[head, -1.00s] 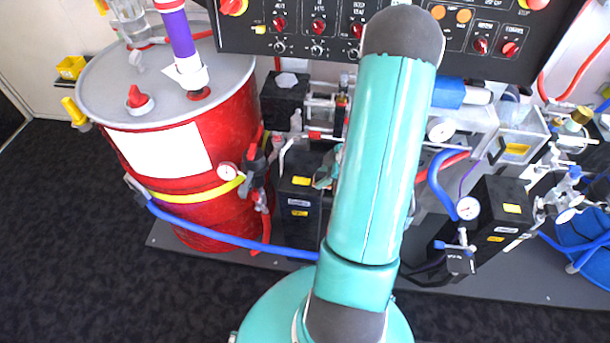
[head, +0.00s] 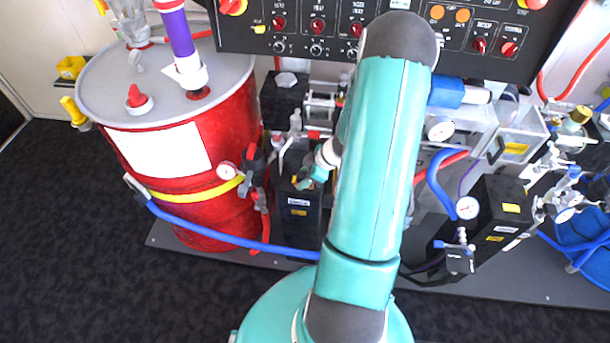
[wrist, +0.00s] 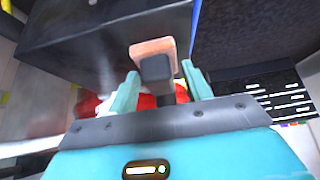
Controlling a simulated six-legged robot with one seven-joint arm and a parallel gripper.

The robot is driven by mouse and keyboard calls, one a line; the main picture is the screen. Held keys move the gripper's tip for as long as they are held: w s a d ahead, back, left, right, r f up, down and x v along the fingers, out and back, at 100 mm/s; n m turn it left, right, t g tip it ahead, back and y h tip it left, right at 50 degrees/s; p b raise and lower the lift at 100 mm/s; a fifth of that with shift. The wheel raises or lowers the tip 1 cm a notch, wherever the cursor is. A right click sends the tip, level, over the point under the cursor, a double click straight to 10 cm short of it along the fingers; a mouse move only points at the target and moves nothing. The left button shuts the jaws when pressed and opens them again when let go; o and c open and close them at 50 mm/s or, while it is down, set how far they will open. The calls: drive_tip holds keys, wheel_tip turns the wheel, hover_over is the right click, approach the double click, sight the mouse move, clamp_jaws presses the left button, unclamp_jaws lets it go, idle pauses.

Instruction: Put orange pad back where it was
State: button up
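The orange pad (wrist: 152,46) shows in the wrist view, with a dark block (wrist: 156,68) on its near side. It appears against or very close to the face of a large black box (wrist: 90,45); I cannot tell whether they touch. My gripper (wrist: 160,72) has its two teal fingers apart, one on each side of the dark block, with narrow gaps visible. In the head view my gripper (head: 308,177) is partly hidden behind my arm, at the top of the black box (head: 298,225) beside the red drum. The pad is not clear there.
The red drum (head: 230,130) stands left, with a blue hose (head: 210,238) crossing low in front. A control panel (head: 330,30) overhangs the back. Gauges, valves and another black box (head: 497,215) crowd the right. Dark floor (head: 80,250) at front left is clear.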

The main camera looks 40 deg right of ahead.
drive_tip(key=shift+o, duration=0.9)
drive_tip(key=shift+d+r, duration=0.1)
drive_tip(key=shift+r, duration=0.1)
drive_tip(key=v, duration=1.2)
drive_tip(key=shift+s, duration=0.15)
